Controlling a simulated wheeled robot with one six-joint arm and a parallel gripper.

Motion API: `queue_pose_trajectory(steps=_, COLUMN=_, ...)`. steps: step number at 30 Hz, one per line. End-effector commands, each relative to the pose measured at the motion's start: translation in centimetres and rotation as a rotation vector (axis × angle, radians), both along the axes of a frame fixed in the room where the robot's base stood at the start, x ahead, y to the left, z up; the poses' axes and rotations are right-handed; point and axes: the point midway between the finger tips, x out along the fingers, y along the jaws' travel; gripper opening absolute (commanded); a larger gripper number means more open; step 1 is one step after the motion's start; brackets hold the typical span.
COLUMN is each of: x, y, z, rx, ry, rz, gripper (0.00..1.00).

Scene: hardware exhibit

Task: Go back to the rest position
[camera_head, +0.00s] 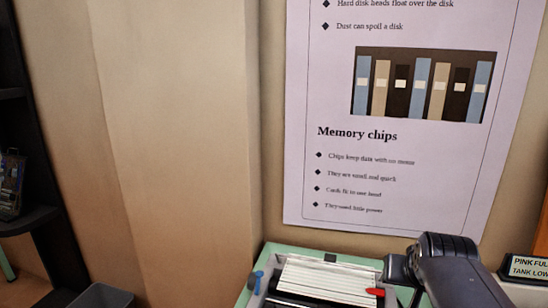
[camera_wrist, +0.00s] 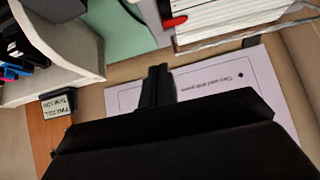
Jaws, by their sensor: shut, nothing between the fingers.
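My gripper (camera_wrist: 157,85) shows in the wrist view as black fingers pressed together with nothing between them. In the head view my dark arm reaches in from the lower right, and its end is over the right side of a green-edged surface (camera_head: 280,250). The gripper is apart from the white slatted stack (camera_head: 325,278) beside it. The fingertips are small and dark in the head view.
A red piece (camera_head: 375,291) lies at the stack's right edge, and a blue item (camera_head: 258,278) stands at its left. A small lettered sign (camera_head: 527,268) is at the right. A poster (camera_head: 400,150) hangs behind. A dark shelf (camera_head: 30,220) and grey bin (camera_head: 100,297) are left.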

Motion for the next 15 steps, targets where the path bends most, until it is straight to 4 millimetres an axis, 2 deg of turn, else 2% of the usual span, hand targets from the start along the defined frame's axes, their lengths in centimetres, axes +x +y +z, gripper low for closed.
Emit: queue_pose_trajectory(steps=15, x=-5.8, y=1.7, z=5.1, rx=0.001, ry=0.003, rz=0.000, gripper=0.00)
